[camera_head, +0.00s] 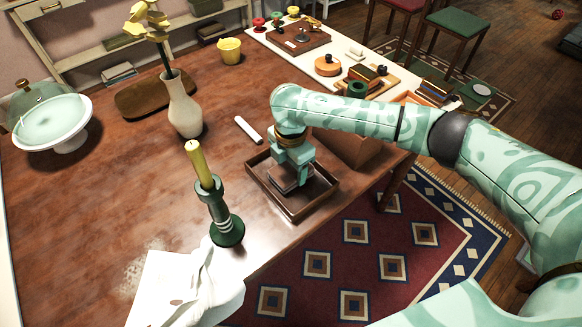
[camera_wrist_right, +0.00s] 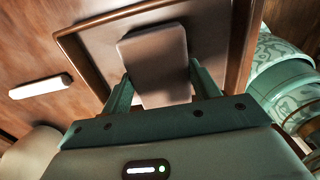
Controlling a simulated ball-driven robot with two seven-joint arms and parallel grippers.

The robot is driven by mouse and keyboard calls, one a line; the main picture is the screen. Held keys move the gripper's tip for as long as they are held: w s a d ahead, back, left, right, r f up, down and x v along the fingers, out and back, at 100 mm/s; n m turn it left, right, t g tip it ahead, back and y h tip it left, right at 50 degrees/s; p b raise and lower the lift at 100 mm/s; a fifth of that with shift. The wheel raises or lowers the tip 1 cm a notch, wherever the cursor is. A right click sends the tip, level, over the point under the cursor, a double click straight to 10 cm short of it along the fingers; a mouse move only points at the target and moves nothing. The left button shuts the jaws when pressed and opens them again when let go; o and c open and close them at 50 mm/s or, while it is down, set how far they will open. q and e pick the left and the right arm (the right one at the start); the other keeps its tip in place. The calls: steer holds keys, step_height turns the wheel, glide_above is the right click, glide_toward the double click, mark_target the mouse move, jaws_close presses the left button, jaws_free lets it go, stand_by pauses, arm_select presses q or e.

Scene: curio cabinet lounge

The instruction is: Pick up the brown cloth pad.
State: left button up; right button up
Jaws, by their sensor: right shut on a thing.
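The brown cloth pad (camera_wrist_right: 155,62) is a greyish-brown block between the two fingers of my right gripper (camera_wrist_right: 160,90) in the right wrist view. In the head view, my right gripper (camera_head: 291,178) points down into a shallow brown tray (camera_head: 314,207). It is shut on the pad, which shows as a grey-brown shape (camera_head: 283,180) within the tray's outline. I cannot tell whether the pad touches the tray floor. The arm and gripper hide part of the tray. My left gripper is not in view.
A green candlestick (camera_head: 222,213) with a yellow candle stands left of the tray. A white stick (camera_head: 248,130) lies behind it. White cloth (camera_head: 185,290) covers the near edge.

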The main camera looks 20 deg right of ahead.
mark_target(290, 169)
step_height(290, 169, up, 4)
steer(key=shift+s+a+f+p, duration=0.1)
steer(key=shift+p, duration=0.95)
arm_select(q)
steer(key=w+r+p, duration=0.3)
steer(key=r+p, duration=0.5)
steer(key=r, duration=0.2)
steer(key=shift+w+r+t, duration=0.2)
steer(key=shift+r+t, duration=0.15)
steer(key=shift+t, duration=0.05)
arm_select(e)
steer(key=s+a+r, duration=0.3)
steer(key=s+r, duration=0.5)
steer(key=s, duration=0.5)
steer(key=shift+s+a+r, duration=0.15)
steer(key=shift+a+r, duration=0.15)
steer(key=shift+a, duration=0.05)
